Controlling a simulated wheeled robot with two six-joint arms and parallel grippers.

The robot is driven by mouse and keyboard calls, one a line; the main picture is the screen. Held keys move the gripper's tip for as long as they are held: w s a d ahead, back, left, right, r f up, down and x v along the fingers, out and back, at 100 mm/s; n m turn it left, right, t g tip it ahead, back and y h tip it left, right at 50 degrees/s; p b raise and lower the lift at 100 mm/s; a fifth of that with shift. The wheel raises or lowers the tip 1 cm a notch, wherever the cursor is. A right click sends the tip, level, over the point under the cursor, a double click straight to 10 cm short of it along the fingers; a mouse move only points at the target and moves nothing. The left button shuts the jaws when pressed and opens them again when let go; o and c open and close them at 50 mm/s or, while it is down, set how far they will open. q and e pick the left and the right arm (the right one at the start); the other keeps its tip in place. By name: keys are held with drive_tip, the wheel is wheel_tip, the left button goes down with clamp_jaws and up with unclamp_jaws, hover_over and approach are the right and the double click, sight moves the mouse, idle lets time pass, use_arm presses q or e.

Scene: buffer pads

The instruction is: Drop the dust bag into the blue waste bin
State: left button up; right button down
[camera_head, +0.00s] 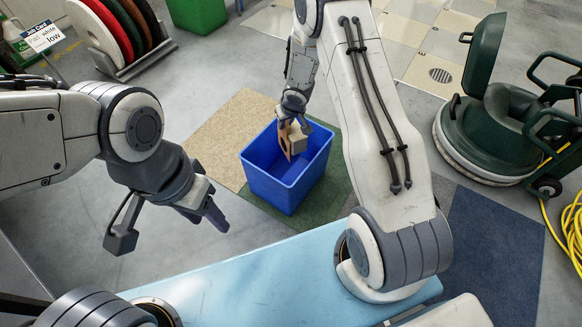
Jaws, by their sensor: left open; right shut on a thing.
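The blue waste bin (278,187) stands on floor mats near the middle of the view, its open top facing up. My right gripper (292,122) is over the bin's opening and is shut on the dust bag (297,143). The bag is pale beige with a brown flat piece at its left side. It hangs at or just inside the bin's opening; its exact height against the rim is hard to tell. My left gripper (168,226) is open and empty, to the left of the bin.
A green floor machine (492,130) and a yellow cable (573,232) are at the right. A rack of round pads (120,35) and a job card (42,36) are at the upper left. A green bin (198,12) stands at the top. A light-blue surface (265,282) lies in front.

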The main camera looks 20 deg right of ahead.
sight(285, 130)
wheel_tip(285, 130, down, 3)
drive_tip(key=shift+f+b, duration=0.1)
drive_tip(key=shift+b, duration=1.15)
use_arm(q)
wheel_tip(285, 130, down, 4)
drive_tip(key=shift+r, duration=0.25)
use_arm(e)
drive_tip(key=c, duration=0.7)
unclamp_jaws()
drive_tip(key=p+v, duration=0.5)
drive_tip(key=v, duration=0.5)
drive_tip(key=shift+s+r, duration=0.15)
drive_tip(key=shift+r, duration=0.1)
use_arm(q)
wheel_tip(285, 130, up, 5)
drive_tip(key=shift+r, duration=0.1)
